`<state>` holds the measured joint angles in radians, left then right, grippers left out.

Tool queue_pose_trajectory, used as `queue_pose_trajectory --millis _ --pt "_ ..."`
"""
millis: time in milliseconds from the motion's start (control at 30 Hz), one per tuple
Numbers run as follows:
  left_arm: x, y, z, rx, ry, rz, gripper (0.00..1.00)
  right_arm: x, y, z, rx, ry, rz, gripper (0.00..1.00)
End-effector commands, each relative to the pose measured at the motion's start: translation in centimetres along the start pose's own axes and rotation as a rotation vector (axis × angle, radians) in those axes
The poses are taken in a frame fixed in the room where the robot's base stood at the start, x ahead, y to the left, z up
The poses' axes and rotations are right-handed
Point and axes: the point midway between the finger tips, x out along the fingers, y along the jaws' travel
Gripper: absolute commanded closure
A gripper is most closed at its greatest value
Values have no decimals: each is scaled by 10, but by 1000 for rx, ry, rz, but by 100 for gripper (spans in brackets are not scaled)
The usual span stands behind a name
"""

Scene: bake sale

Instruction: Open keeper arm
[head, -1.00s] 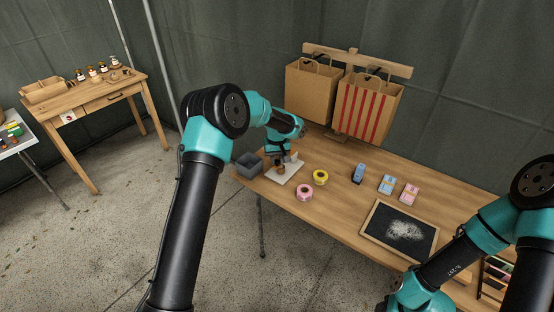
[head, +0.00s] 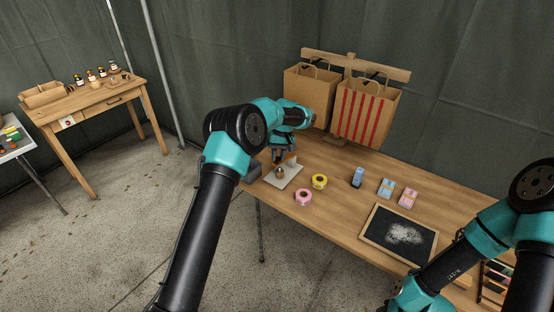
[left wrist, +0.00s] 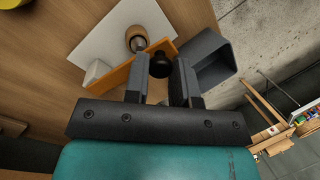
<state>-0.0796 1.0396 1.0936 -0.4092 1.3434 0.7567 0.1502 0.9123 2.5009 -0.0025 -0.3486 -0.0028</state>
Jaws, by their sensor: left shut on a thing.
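The white base plate (head: 284,180) sits at the left end of the wooden table, and it also shows in the left wrist view (left wrist: 105,40). A round post with a metal and wood top (left wrist: 137,38) stands on it. The orange keeper arm (left wrist: 120,74) runs beside the post, with one end near a small white block (left wrist: 96,72). My left gripper (left wrist: 160,80) is shut on the arm's black knob (left wrist: 159,63). In the head view my left gripper (head: 280,156) is over the plate and partly hides the arm. My right gripper is out of sight.
A grey open box (left wrist: 208,58) stands close beside the plate. Yellow (head: 319,181) and pink (head: 303,197) tape rolls lie to the right. Two paper bags (head: 366,112) hang behind on a wooden rack. A chalkboard (head: 400,235) lies farther right.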

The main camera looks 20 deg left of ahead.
Motion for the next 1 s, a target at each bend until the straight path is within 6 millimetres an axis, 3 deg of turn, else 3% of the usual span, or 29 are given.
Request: queue_pose_trajectory --millis 567,1000 --pt "-22 8 -10 -2 -122 -128 100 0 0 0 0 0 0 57" --pt "-26 8 -9 -1 -158 -158 100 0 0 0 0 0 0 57"
